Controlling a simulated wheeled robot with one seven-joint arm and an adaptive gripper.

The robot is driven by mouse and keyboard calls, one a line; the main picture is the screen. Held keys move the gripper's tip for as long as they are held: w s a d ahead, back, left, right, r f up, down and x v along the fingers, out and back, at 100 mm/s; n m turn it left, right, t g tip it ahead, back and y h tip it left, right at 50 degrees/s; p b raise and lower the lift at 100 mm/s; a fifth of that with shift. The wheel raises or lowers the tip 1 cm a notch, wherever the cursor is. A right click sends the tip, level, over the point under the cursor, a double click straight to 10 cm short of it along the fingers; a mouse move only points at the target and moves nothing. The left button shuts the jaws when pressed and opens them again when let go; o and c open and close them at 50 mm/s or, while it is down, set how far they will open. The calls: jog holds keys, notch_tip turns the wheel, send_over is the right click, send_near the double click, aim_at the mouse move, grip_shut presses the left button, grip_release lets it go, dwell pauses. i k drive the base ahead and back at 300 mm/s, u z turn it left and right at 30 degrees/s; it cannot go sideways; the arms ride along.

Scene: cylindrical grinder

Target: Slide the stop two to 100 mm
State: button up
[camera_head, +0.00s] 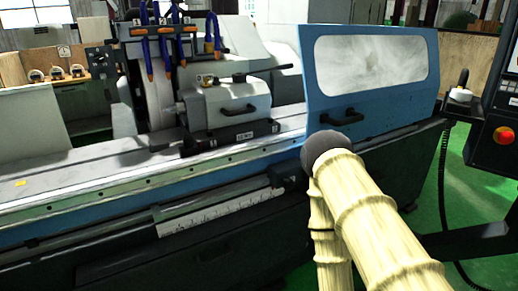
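A white graduated scale (218,215) runs along the front of the grinder, below the blue table edge. A dark and grey rail (205,203) lies just above it. A small dark block (282,177) sits at the right end of the rail, close to my arm. I cannot tell whether this block is stop two, and the scale numbers are too small to read. My beige-sleeved arm rises from the lower right, with a dark rounded joint in front of the machine. My gripper is not visible, and the arm hides the front to the right of the scale.
The grinder's headstock (232,103) stands on the table, with blue and orange coolant hoses (172,30) behind it. A blue guard door (371,75) stands at right. A control panel with a red button (503,136) is at the far right. Green floor shows there.

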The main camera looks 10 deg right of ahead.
aim_at(292, 168)
jog(key=k, duration=0.5)
jog(key=z, duration=0.95)
jog(key=i, duration=0.7)
jog(key=u, duration=0.95)
